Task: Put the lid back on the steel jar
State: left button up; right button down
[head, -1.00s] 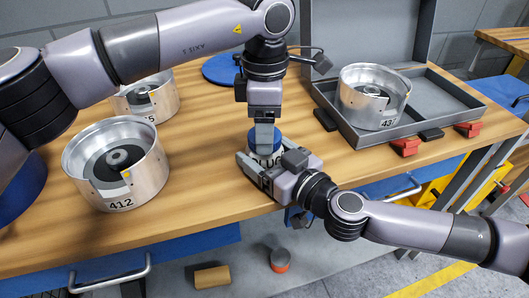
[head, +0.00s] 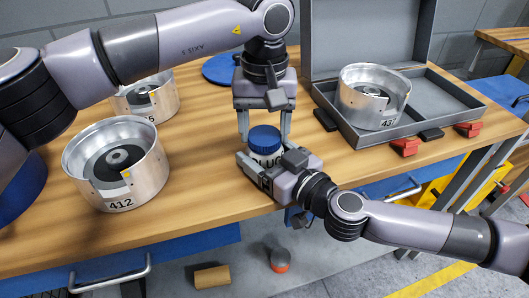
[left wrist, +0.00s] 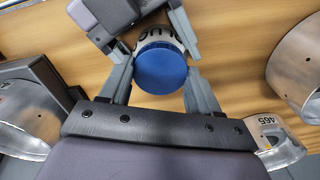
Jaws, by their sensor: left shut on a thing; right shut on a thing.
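The jar (head: 263,152) stands upright near the table's front edge, with dark letters on its pale side; its lower part is hidden by my right gripper. The blue lid (head: 264,136) sits level on its top, and I cannot tell how tightly it is seated. My left gripper (head: 264,142) points straight down and is shut on the lid, one finger on each side. In the left wrist view the lid (left wrist: 160,69) shows between its fingers. My right gripper (head: 262,163) comes in low from the right and is shut on the jar's body.
Metal clutch housings marked 412 (head: 91,188) and another behind it (head: 164,103) stand at left. A grey case (head: 445,120) at right holds one more housing (head: 371,82). A blue disc (head: 216,66) lies at the back. Wood between is bare.

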pick_arm(q)
jog(key=o, duration=1.2)
pick_arm(e)
jog(key=shift+f, duration=0.25)
pick_arm(q)
jog(key=shift+r, duration=0.1)
jog(key=shift+r, duration=2.15)
jog(key=shift+c, duration=0.5)
